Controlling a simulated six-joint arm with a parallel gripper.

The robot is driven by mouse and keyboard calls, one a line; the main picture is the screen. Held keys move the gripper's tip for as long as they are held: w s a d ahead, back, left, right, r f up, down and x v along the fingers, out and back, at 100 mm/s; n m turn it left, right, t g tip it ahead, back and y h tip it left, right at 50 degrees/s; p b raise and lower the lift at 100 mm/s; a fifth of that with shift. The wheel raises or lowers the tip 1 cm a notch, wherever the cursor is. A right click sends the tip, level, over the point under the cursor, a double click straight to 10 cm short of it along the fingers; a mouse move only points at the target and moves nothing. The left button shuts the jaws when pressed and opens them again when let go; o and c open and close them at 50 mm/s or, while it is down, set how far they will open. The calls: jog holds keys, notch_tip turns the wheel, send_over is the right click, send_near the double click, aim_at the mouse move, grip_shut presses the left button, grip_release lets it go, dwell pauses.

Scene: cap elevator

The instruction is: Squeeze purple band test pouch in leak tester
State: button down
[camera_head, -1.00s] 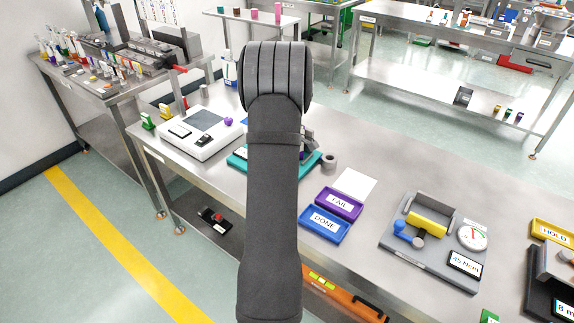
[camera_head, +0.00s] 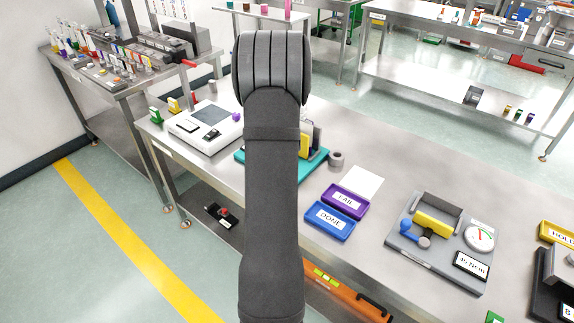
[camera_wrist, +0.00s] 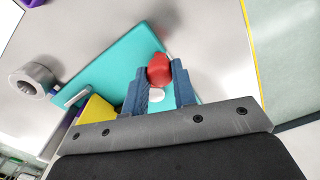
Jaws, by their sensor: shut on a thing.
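In the wrist view my gripper (camera_wrist: 159,84) has its blue fingers on both sides of a rounded red knob (camera_wrist: 159,69), shut on it. The knob is over a teal base (camera_wrist: 120,61), with a small white disc just below it. A yellow part (camera_wrist: 97,109) is beside the left finger. In the head view the teal base (camera_head: 314,164) is largely hidden behind my arm, and upright tan and yellow panels (camera_head: 306,142) rise from it. My gripper is hidden there too. I cannot make out a purple band pouch.
A grey roll (camera_head: 336,159) stands right of the teal base. A white device (camera_head: 205,127) with a purple knob is to the left. Purple FAIL (camera_head: 344,201) and blue DONE (camera_head: 330,221) trays are in front, and a gauge fixture (camera_head: 438,240) is further right.

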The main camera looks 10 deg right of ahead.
jog(key=shift+w+a+m, duration=0.1)
jog(key=shift+a+m, duration=0.45)
jog(key=shift+m, duration=0.4)
jog(key=shift+w+a+m, duration=0.1)
jog(key=shift+a+m, duration=0.4)
jog(key=shift+m, duration=0.45)
jog(key=c, duration=1.2)
grip_release()
jog(key=shift+o, duration=0.2)
notch_tip(320, 180, up, 18)
jog(key=shift+f, duration=0.25)
notch_tip(320, 180, down, 18)
jog(key=shift+s+r, duration=0.1)
jog(key=shift+r, duration=0.15)
